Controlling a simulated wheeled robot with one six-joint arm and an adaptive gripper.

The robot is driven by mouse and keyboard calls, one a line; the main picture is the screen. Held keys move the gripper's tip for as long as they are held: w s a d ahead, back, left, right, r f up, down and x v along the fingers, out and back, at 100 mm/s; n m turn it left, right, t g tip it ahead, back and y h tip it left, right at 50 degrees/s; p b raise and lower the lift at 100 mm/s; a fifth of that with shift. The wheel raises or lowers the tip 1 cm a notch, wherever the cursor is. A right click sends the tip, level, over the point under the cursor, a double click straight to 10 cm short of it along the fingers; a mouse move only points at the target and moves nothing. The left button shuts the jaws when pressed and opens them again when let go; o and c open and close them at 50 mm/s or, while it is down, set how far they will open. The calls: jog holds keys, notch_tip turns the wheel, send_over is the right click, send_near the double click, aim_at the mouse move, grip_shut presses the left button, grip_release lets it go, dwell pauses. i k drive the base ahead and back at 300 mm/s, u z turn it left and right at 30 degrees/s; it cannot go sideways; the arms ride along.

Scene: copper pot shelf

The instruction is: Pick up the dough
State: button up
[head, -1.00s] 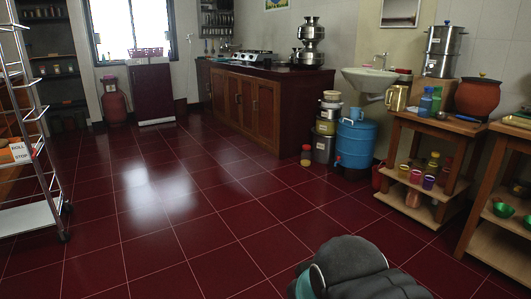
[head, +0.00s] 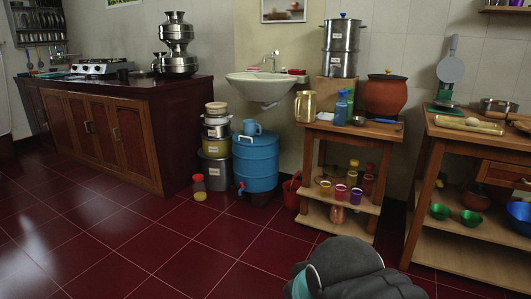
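I cannot make out the dough for certain. The wooden table (head: 432,150) at the right edge holds a pale rolling pin (head: 468,125) and a steel bowl (head: 497,105); the inside of the bowl is too small to read. A dark grey rounded part of my own arm shows at the bottom centre, well in front of the tables. My gripper's fingers are not in view.
A smaller wooden stand (head: 345,135) holds a clay pot (head: 385,95) and a brass jug (head: 305,106). A blue drum (head: 256,163) and stacked steel containers (head: 216,165) stand left of it. The dark red floor (head: 170,250) in front is clear.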

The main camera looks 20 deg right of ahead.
aim_at(471, 121)
jog(key=z, duration=1)
jog(key=i, duration=1.15)
jog(key=z, duration=0.9)
jog(key=i, duration=0.3)
jog(key=z, duration=0.15)
